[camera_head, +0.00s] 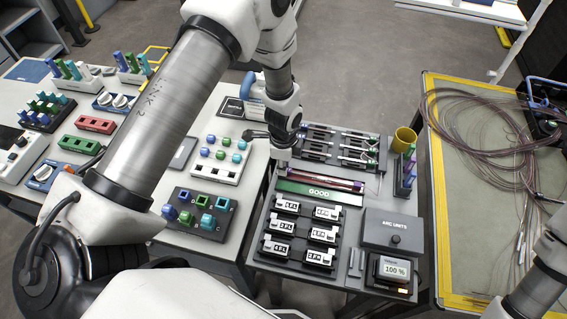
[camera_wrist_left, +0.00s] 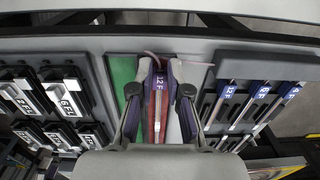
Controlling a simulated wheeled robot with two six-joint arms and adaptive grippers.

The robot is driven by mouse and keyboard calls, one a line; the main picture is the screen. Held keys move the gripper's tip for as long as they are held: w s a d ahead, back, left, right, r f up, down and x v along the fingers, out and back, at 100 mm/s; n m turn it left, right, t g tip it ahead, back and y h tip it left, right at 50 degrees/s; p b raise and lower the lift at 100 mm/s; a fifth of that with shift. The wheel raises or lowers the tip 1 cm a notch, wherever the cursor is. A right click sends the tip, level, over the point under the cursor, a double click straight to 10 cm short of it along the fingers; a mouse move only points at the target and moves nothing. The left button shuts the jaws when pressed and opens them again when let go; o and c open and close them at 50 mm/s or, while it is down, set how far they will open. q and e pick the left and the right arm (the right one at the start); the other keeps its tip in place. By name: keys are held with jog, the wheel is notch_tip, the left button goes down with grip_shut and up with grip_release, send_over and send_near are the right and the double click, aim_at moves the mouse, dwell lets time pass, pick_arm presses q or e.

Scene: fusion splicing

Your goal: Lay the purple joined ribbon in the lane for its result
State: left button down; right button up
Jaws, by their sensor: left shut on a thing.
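The joined ribbon (camera_head: 325,180) shows in the head view as a dark red strip with purple parts, beside the green lane marked GOOD (camera_head: 320,192). In the wrist view the ribbon (camera_wrist_left: 158,112) runs between my fingers, with purple pieces and a 12F label; the green lane (camera_wrist_left: 122,72) is just left of it. In the wrist view this gripper (camera_wrist_left: 160,74) is shut on the ribbon. Whether the ribbon touches the surface below cannot be told. My right gripper is out of view.
Behind the lanes is a rack of ribbon holders (camera_head: 340,145). In front stand several labelled holders on a black tray (camera_head: 300,250). A grey box marked ARC UNITS (camera_head: 393,232), a screen reading 100 % (camera_head: 394,270) and a yellow cup (camera_head: 403,140) are to the right.

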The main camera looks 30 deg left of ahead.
pick_arm(q)
jog(key=c, duration=1.1)
grip_release()
jog(key=shift+o, duration=0.2)
notch_tip(320, 180, up, 12)
jog(key=shift+s, duration=0.1)
